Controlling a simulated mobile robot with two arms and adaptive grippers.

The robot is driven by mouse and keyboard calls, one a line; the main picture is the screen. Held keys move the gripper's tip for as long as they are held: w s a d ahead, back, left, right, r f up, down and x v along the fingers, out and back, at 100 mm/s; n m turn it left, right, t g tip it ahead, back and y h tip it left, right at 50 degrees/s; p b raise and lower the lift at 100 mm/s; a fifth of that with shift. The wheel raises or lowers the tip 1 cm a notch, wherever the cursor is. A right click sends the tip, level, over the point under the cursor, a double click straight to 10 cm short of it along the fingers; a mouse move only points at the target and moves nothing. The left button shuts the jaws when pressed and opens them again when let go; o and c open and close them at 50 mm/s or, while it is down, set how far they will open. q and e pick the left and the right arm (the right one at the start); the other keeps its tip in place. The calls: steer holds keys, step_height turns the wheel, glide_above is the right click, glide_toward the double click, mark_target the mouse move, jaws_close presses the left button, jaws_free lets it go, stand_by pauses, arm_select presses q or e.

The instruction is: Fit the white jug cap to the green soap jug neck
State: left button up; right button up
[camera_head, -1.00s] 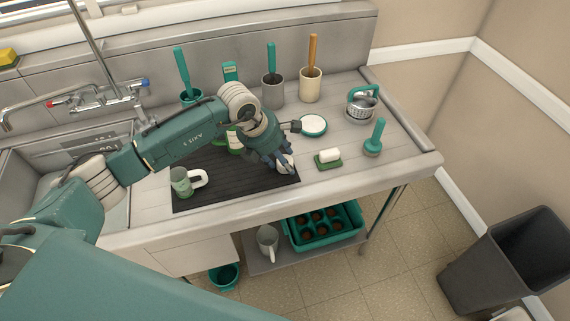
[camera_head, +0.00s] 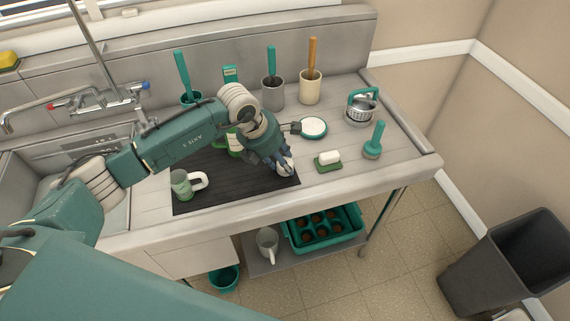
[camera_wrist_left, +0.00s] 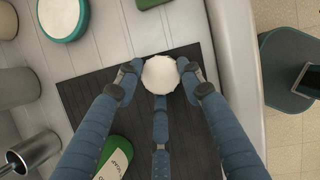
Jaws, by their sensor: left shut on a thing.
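My left gripper (camera_head: 280,164) is shut on the white jug cap (camera_head: 287,166), over the right end of the black mat. In the left wrist view the round white cap (camera_wrist_left: 160,74) sits between the fingertips (camera_wrist_left: 159,77). I cannot tell how high it is above the mat. A green jug with a white label (camera_head: 234,144) stands behind my left forearm, mostly hidden. In the left wrist view part of this green, labelled body (camera_wrist_left: 117,154) shows at the lower left, apart from the cap; its neck is not clear. My right gripper is not in view.
The ribbed black mat (camera_head: 223,190) also bears a pale green mug-like vessel (camera_head: 181,184). A green-rimmed white dish (camera_head: 313,127), a soap bar on a green holder (camera_head: 329,164) and a green-handled stopper (camera_head: 373,146) stand to the right. Brush holders (camera_head: 273,95) line the back.

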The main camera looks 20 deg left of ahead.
mark_target(287, 160)
arm_select(q)
steer(key=shift+r+p, duration=0.6)
steer(key=shift+r, duration=1)
steer(key=o, duration=0.5)
steer(key=c, duration=0.5)
